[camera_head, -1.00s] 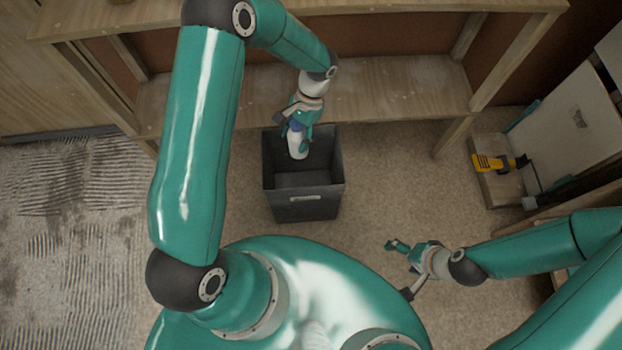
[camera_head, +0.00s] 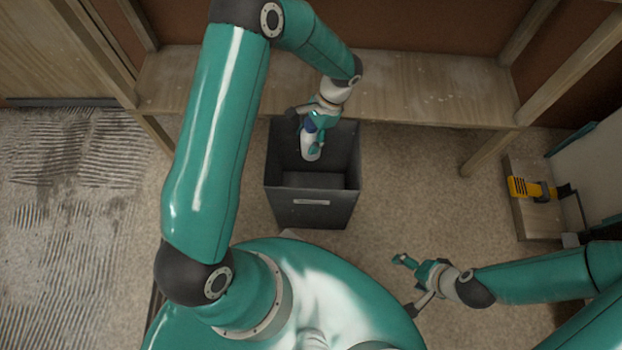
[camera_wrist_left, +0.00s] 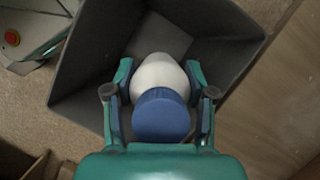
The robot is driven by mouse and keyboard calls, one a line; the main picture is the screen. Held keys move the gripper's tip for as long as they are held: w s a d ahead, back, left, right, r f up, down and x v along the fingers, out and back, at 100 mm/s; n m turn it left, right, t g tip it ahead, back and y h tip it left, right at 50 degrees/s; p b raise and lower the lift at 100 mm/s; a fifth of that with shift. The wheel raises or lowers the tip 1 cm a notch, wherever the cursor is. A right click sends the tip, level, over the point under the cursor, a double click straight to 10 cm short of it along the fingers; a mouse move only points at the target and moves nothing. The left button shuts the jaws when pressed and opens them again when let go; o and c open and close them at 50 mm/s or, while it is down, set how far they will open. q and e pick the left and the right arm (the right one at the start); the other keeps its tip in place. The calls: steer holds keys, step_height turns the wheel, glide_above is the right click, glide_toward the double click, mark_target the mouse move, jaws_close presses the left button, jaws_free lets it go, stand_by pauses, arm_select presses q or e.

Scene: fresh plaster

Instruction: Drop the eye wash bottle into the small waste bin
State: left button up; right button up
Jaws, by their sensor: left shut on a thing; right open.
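The eye wash bottle (camera_head: 310,147) is white with a blue cap and hangs over the opening of the small waste bin. My left gripper (camera_head: 317,130) is shut on it; in the left wrist view the fingers (camera_wrist_left: 160,95) grip both sides of the white body (camera_wrist_left: 158,72) behind the blue cap (camera_wrist_left: 161,115). The small waste bin (camera_head: 312,208) is dark grey, open-topped and stands on the floor; its walls (camera_wrist_left: 80,60) surround the bottle in the left wrist view. My right gripper (camera_head: 405,284) is open and empty, apart from the bin at lower right.
A wooden bench with a lower shelf (camera_head: 420,85) stands behind the bin. A yellow and black tool (camera_head: 530,188) lies on a wooden board at the right. Ridged grey material (camera_head: 60,210) covers the floor at left. Floor right of the bin (camera_head: 420,190) is clear.

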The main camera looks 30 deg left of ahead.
arm_select(q)
steer(key=shift+f+b, duration=0.5)
steer(key=shift+f, duration=0.6)
steer(key=o, duration=1.5)
steer(key=shift+c, duration=0.2)
steer(key=shift+r, duration=0.1)
steer(key=v, duration=1.1)
steer(key=shift+w+r, duration=0.2)
steer(key=shift+r, duration=0.15)
steer(key=shift+s, duration=0.1)
